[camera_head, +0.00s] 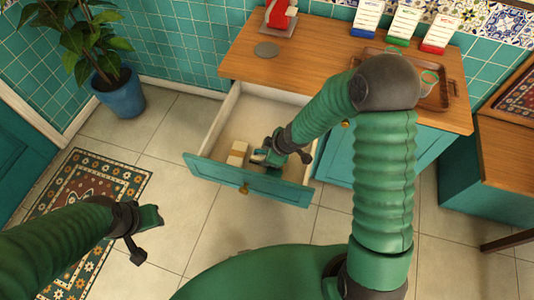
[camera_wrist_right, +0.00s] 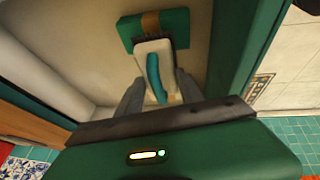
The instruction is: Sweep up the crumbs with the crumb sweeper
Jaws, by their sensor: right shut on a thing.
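The crumb sweeper, a white body with a blue handle (camera_wrist_right: 153,75), lies in the open drawer (camera_head: 246,184). My right gripper (camera_head: 262,157) reaches down into the drawer. In the right wrist view its two grey fingers (camera_wrist_right: 160,90) are shut on the sweeper, one on each side. In the head view the gripper hides most of the sweeper. My left gripper (camera_head: 146,235) hangs over the floor at the lower left, apart from everything; its finger gap is not clear. I cannot make out any crumbs.
A potted plant (camera_head: 119,96) stands left; a patterned rug (camera_head: 110,173) lies on the floor.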

